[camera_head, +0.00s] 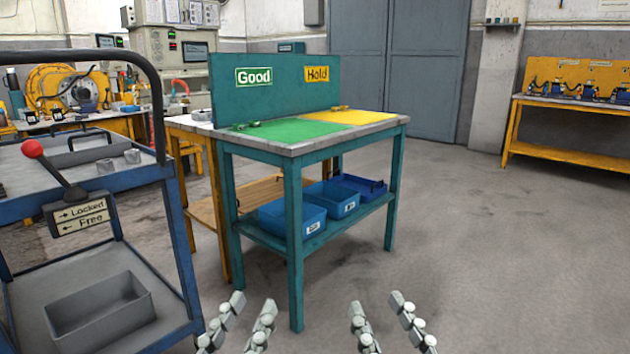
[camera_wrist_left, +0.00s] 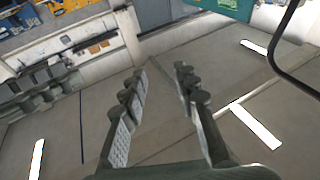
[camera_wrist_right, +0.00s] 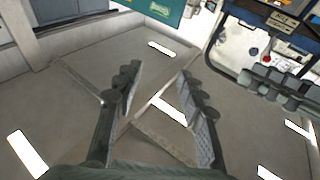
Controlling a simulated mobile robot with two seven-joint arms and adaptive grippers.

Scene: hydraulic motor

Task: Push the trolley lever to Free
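The trolley (camera_head: 178,235) stands at the left of the head view, blue with a dark bent handle. Its lever (camera_head: 55,172) has a red knob (camera_head: 33,149) and leans up and to the left. The lever's foot is above a plate (camera_head: 82,215) reading Locked and Free; the arrows on it are too small to read surely. My right gripper (camera_head: 376,305) is open and empty, farther right. Neither touches the lever.
A grey bin (camera_head: 100,310) sits on the trolley's lower shelf. A teal table (camera_head: 310,145) with Good and Hold areas and blue bins (camera_head: 293,217) below stands right of the trolley. The floor (camera_head: 480,260) at right is clear. A yellow workbench (camera_head: 570,105) stands far right.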

